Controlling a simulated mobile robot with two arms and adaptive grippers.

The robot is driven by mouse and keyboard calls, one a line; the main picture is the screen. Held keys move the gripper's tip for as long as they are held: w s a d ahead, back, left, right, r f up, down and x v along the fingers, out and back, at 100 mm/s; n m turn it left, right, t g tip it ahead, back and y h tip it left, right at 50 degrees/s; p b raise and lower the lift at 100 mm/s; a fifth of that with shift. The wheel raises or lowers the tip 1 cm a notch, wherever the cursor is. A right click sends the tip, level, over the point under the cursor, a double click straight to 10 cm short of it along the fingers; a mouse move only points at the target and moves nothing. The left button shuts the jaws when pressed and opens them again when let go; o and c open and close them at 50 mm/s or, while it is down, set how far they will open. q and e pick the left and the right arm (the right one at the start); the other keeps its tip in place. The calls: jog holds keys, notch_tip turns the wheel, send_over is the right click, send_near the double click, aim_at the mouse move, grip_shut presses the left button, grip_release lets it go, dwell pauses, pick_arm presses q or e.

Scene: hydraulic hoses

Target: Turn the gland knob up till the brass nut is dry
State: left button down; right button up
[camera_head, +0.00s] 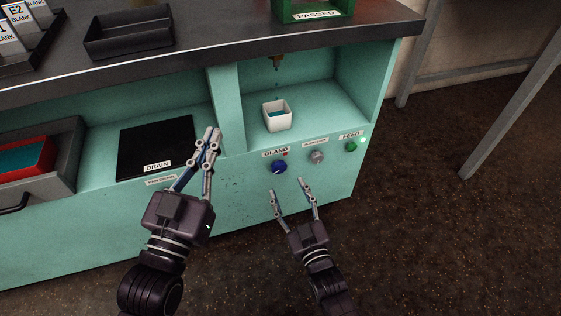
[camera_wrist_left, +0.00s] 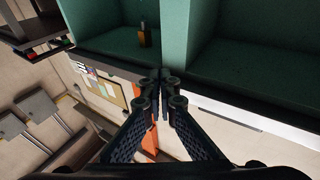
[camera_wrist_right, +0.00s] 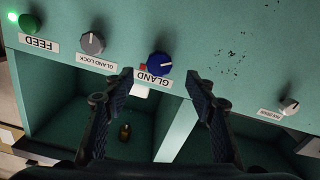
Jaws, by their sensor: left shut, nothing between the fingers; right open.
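The blue gland knob (camera_head: 279,167) sits on the teal front panel above its GLAND label in the right wrist view (camera_wrist_right: 159,65), which is upside down. The brass nut (camera_head: 277,60) hangs at the top of the right bay. Small teal drops show below it, above a white cup (camera_head: 277,122) with teal liquid. The nut also shows in the right wrist view (camera_wrist_right: 124,131). My right gripper (camera_head: 290,187) is open, its fingers either side of the gland knob's line but apart from it. My left gripper (camera_head: 213,133) is shut and empty, left of the knob.
A grey gland lock knob (camera_head: 317,157) and a green FEED button (camera_head: 351,146) with a lit green light stand right of the gland knob. A black DRAIN panel (camera_head: 155,145) lies left. An empty dark tray (camera_head: 128,33) and green PASSED bin (camera_head: 312,10) sit on the worktop.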

aim_at(280, 170)
jog(key=b+x, duration=0.2)
jog(key=x, duration=0.5)
jog(key=shift+w, duration=0.1)
pick_arm(q)
jog(key=s+r+t+h, duration=0.2)
jog(key=s+r+t, duration=0.4)
jog(key=r, duration=0.5)
jog(key=shift+s+a+t+h+b, duration=0.15)
jog(key=shift+s+t+h+b, duration=0.15)
jog(key=shift+s, duration=0.05)
pick_arm(e)
jog(key=shift+w, duration=0.25)
pick_arm(q)
jog(key=shift+r, duration=0.1)
